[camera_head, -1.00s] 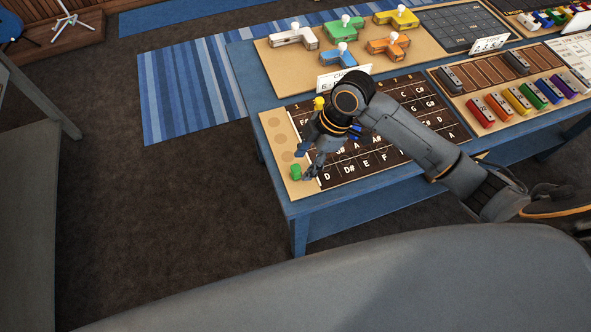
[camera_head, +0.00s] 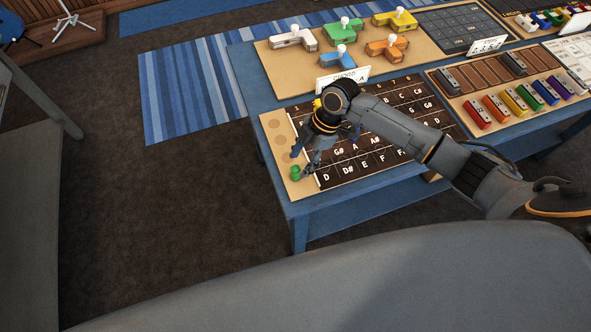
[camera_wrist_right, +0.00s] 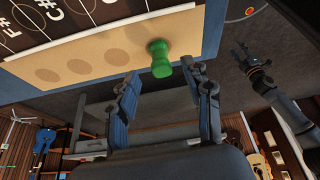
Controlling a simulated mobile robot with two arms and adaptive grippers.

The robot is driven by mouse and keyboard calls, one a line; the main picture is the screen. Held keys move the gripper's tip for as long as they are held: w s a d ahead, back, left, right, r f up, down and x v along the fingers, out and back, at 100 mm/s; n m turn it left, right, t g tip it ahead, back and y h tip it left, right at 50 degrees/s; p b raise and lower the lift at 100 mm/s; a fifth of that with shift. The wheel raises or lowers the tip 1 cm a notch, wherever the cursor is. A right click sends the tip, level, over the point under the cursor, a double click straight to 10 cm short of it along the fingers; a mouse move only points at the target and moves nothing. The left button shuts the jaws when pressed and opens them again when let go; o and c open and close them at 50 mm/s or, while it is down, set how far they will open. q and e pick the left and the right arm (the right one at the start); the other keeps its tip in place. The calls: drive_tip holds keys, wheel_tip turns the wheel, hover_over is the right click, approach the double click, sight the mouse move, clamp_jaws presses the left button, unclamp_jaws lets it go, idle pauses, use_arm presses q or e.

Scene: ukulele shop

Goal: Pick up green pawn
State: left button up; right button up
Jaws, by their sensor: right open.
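The green pawn (camera_head: 295,172) stands upright on the tan strip at the near left corner of the fretboard-patterned board (camera_head: 345,168). It also shows in the right wrist view (camera_wrist_right: 159,58). My right gripper (camera_head: 301,165) is open, with its fingers close to the pawn. In the right wrist view its fingertips (camera_wrist_right: 160,76) are spread, and the pawn appears between and just beyond them, apart from both. Another gripper, my left one (camera_wrist_right: 243,54), shows at the right of the right wrist view; its jaw state is unclear.
Round marks line the tan strip. A white card (camera_head: 342,80) stands behind the board. Coloured blocks (camera_head: 520,98) lie to the right on the blue table (camera_head: 325,207). Open floor lies to the left.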

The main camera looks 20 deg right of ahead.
sight(297, 168)
drive_tip(key=shift+p+x, duration=0.7)
drive_tip(key=shift+x, duration=1.6)
drive_tip(key=shift+s, duration=0.1)
drive_tip(key=c, duration=1)
drive_tip(key=shift+o, duration=0.2)
